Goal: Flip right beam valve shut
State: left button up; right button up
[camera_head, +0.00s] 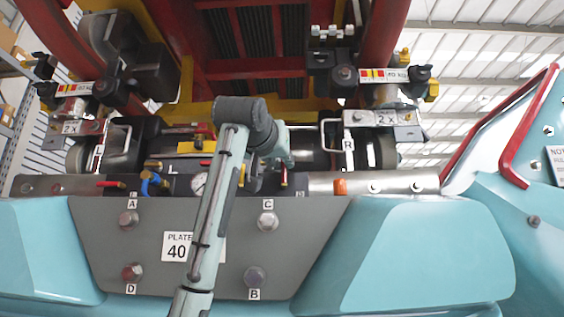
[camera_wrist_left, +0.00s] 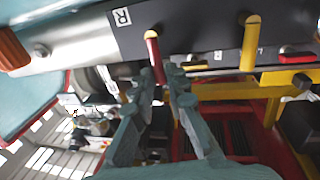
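A valve lever with a red handle (camera_head: 284,175) stands on the beam at the right of the panel's top in the head view. In the left wrist view the lever (camera_wrist_left: 154,50) shows yellow at one end and red along its length, beside a label R (camera_wrist_left: 121,17). My left gripper (camera_head: 285,160) is over this lever, with its fingers pointing at it. In the left wrist view the fingertips (camera_wrist_left: 156,80) lie close on both sides of the red end, with a narrow gap between them. Whether they touch it is unclear. My right gripper is not in view.
A second lever (camera_wrist_left: 250,42) stands beside it in the left wrist view.

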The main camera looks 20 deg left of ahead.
pick_arm(q)
jog(key=shift+o, duration=1.4)
jog(key=s+d, duration=0.1)
jog(key=s, duration=1.1)
jog(key=shift+f, duration=0.3)
